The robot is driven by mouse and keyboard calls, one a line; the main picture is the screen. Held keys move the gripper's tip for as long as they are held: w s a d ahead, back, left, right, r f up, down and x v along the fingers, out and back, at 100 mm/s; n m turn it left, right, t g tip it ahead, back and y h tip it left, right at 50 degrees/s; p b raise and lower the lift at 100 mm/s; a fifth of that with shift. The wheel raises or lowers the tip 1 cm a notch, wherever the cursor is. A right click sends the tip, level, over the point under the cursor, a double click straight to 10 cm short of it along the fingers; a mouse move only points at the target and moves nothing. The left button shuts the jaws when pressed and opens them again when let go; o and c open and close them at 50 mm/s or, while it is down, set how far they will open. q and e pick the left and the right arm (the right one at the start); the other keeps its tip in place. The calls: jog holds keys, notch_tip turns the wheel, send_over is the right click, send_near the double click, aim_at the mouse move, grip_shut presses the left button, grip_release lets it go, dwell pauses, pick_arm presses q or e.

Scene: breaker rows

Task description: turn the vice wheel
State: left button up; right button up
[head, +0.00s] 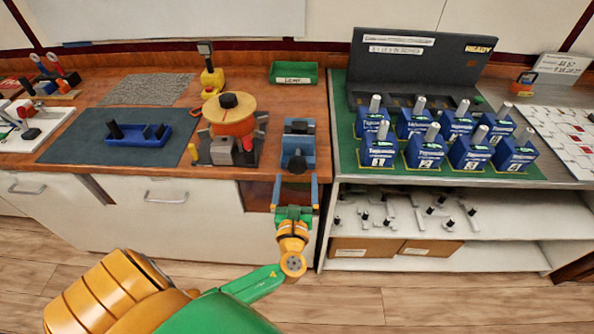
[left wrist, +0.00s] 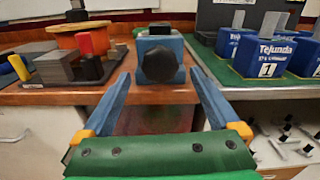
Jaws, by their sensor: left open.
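The blue vice (head: 300,128) stands at the front edge of the wooden bench, right of centre. Its dark knob-like wheel (head: 297,164) faces me at the bench edge. In the left wrist view the black wheel (left wrist: 160,65) sits in front of the blue vice body (left wrist: 146,43), between my finger lines. My left gripper (head: 295,181) is open and empty, its two blue fingers pointing at the vice from in front of the bench. In the left wrist view the fingers (left wrist: 159,78) flank the wheel with gaps on both sides. Contact does not show. My right gripper is not in view.
An orange round-topped fixture (head: 230,118) with grey blocks (head: 222,151) stands left of the vice. A green mat to the right holds several blue breakers (head: 427,148). A green bin (head: 293,73) lies behind. A blue tray (head: 138,134) is on the dark mat farther left.

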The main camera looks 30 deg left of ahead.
pick_arm(q)
jog(key=v, duration=0.2)
jog(key=shift+s+d, duration=0.2)
jog(key=shift+s, duration=0.1)
